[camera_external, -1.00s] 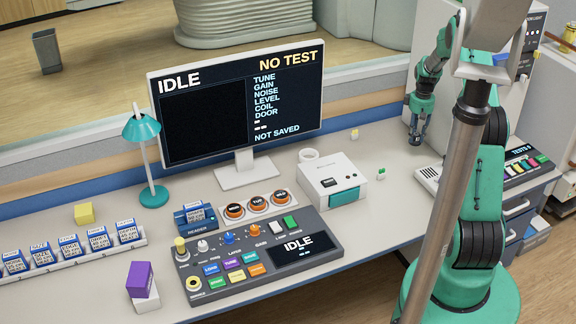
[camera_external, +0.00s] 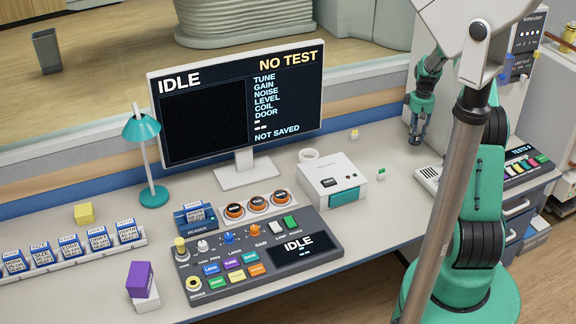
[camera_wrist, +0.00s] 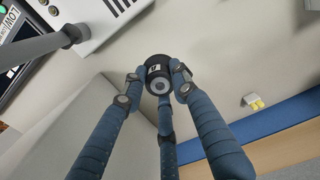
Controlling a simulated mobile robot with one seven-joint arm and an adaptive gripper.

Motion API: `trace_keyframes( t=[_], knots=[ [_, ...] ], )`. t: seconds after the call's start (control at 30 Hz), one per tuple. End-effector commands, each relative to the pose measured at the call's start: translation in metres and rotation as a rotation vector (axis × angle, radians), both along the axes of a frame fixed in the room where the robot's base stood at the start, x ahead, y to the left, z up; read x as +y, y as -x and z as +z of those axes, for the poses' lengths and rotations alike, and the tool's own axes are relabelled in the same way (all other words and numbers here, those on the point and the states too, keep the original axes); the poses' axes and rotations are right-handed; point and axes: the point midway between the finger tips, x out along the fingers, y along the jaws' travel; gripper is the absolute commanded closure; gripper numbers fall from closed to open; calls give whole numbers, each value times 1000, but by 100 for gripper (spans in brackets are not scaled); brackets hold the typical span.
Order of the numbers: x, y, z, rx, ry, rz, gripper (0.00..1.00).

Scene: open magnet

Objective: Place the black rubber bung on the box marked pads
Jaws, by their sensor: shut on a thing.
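My gripper (camera_external: 416,140) is above the far right part of the desk in the external view, pointing down beside the tall pale cabinet. In the wrist view my gripper (camera_wrist: 158,76) has its blue fingers shut around the black rubber bung (camera_wrist: 158,88), a short round piece with a pale, ringed centre. I cannot read the word pads on any box in these frames, so I cannot tell which box that is.
A white box-shaped device (camera_external: 333,178), a small green item (camera_external: 381,174) and a small yellow-topped item (camera_external: 354,134) are on the desk left of my gripper. The monitor (camera_external: 240,95) stands farther left. The cabinet (camera_external: 507,95) is close on the right.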

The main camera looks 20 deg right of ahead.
Motion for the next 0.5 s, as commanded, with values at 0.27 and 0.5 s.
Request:
trace_keyframes(
  t=[0.27, 0.5],
  knots=[
    [8, -4, 1, 0, 0, 13, 99],
    [51, -23, 4, 0, 0, 76, 99]
  ],
)
